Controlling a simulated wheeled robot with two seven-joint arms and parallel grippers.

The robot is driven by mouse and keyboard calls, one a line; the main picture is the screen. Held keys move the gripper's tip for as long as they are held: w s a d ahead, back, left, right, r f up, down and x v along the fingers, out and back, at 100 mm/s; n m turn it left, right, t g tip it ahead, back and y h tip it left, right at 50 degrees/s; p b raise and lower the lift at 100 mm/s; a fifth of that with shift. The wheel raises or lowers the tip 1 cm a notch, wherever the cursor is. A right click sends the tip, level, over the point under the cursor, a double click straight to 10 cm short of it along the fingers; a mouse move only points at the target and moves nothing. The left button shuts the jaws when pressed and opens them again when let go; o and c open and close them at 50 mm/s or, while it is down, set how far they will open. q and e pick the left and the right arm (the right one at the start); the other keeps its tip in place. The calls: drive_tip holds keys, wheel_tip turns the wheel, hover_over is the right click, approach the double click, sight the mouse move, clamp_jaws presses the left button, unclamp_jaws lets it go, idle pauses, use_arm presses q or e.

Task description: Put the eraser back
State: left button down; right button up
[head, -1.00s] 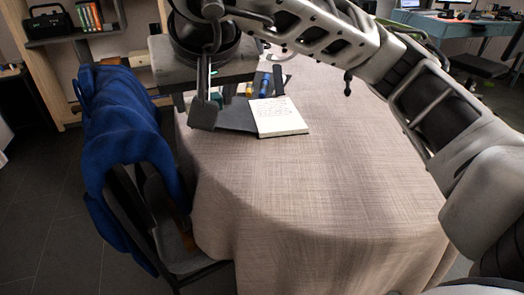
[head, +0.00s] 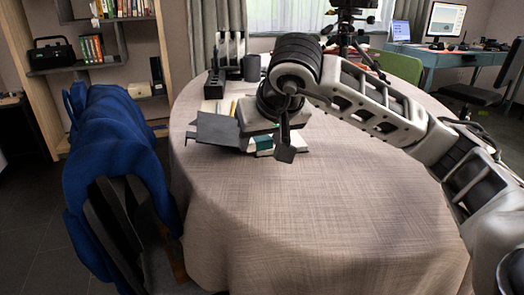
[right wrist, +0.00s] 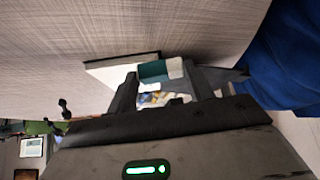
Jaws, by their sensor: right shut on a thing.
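The eraser (right wrist: 160,70), a teal and white block, is between the fingertips of my right gripper (right wrist: 163,82) in the right wrist view. In the head view my right gripper (head: 264,142) is over the far left part of the table, and a teal bit of the eraser (head: 263,143) shows below its palm. The gripper is shut on the eraser. An open white notebook (right wrist: 112,70) lies beyond the fingers in the right wrist view. My left gripper is not in view.
The round cloth-covered table (head: 330,210) is clear in front and right. A dark mug (head: 250,67) and a black holder (head: 214,84) stand at its back left. A black tripod (head: 346,30) is behind. A chair with a blue jacket (head: 115,150) stands left.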

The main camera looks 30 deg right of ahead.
drive_tip(key=shift+f, duration=0.9)
drive_tip(key=o, duration=0.9)
drive_tip(key=shift+f, duration=0.1)
use_arm(q)
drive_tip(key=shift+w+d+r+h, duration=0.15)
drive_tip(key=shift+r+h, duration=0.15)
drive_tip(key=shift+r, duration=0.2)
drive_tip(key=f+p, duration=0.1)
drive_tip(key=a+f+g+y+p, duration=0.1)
drive_tip(key=p, duration=0.1)
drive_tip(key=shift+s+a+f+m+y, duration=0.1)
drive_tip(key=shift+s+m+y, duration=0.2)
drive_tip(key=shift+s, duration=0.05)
use_arm(e)
drive_tip(key=v, duration=1.2)
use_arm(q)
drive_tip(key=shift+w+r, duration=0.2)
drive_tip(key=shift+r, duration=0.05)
